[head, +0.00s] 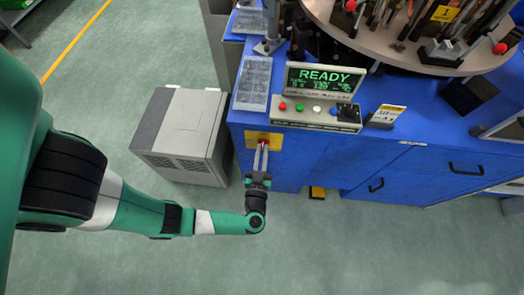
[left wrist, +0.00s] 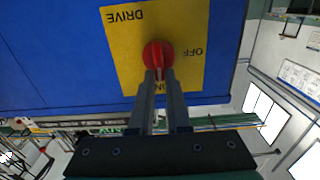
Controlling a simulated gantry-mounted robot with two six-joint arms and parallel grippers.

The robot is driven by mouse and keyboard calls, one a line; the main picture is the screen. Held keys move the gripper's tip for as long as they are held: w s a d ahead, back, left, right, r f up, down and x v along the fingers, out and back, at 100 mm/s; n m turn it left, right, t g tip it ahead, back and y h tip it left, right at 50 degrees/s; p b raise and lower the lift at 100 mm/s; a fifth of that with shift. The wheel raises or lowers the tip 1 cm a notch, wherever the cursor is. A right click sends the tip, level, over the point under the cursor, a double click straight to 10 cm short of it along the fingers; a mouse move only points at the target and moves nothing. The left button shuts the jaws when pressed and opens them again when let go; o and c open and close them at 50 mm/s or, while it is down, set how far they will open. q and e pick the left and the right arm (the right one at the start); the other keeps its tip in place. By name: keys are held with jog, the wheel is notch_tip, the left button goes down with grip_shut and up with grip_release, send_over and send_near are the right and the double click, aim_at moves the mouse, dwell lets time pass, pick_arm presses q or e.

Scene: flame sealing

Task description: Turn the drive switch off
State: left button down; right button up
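The drive switch is a red knob (left wrist: 158,54) on a yellow plate (left wrist: 120,55) marked DRIVE, OFF and ON, upside down in the left wrist view. The knob's white pointer line faces the ON mark, which shows between my fingers. OFF is to the right of the knob in that view. My left gripper (left wrist: 159,76) has its two narrow-set fingers on either side of the knob's handle, and red fills the gap at the tips. In the head view my left gripper (head: 261,147) reaches the yellow plate (head: 276,138) on the blue cabinet front. My right gripper is not in view.
A control box with a READY display (head: 324,78) and coloured buttons stands on the blue bench (head: 300,142). A grey cabinet unit (head: 182,135) stands on the floor left of the bench. A round table (head: 400,50) with tools is at the back.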

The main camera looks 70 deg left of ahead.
pick_arm(q)
jog(key=shift+s+n, duration=0.1)
jog(key=shift+n, duration=0.2)
jog(key=n, duration=0.5)
jog(key=s+f+n+b, duration=0.1)
jog(key=n, duration=0.5)
jog(key=n+b, duration=0.1)
jog(key=n, duration=0.5)
jog(key=shift+s+a+f, duration=0.25)
jog(key=shift+a+f, duration=0.15)
jog(key=shift+n, duration=0.3)
dwell(0.3)
jog(key=c, duration=0.9)
grip_release()
jog(key=shift+d, duration=0.1)
